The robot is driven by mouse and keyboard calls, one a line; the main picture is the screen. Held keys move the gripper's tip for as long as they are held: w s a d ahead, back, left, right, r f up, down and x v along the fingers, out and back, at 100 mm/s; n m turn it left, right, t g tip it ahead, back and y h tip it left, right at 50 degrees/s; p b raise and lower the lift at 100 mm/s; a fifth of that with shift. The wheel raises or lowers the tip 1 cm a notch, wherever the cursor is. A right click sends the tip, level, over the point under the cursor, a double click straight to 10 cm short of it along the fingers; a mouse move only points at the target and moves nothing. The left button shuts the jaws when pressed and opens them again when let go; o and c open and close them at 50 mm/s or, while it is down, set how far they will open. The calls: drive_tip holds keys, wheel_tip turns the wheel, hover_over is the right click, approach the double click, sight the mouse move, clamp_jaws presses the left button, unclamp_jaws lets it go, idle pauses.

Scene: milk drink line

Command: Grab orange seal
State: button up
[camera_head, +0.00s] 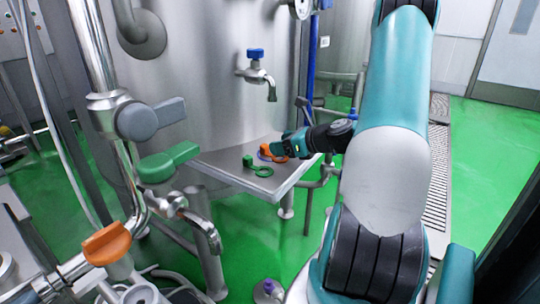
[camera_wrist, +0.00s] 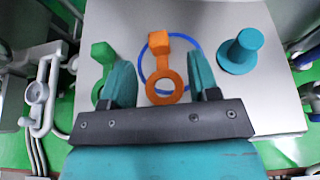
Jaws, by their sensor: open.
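The orange seal (camera_wrist: 158,45), a ring with a block-shaped tab, lies on a metal shelf (camera_wrist: 210,15). It also shows in the head view (camera_head: 266,150), partly covered by my gripper. My gripper (camera_wrist: 162,75) is open; in the wrist view the seal's ring appears between its two teal fingers, with the tab pointing away. I cannot tell whether the fingers are level with the seal. In the head view my gripper (camera_head: 283,148) is low over the shelf at the seal. A blue ring (camera_wrist: 197,51) lies around and partly behind the orange seal.
A green seal (camera_head: 259,170) lies left of the orange one, partly hidden by the left finger in the wrist view. A teal cone-shaped piece (camera_wrist: 241,53) stands on the right. A steel tank (camera_head: 215,90) with a blue-handled tap (camera_head: 257,70) rises behind the shelf.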

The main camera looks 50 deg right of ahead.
sight(265, 145)
drive_tip(key=x, duration=0.5)
drive_tip(key=shift+w+a+b, duration=0.15)
drive_tip(key=shift+w+b, duration=0.1)
drive_tip(key=shift+b, duration=0.15)
drive_tip(key=c, duration=1)
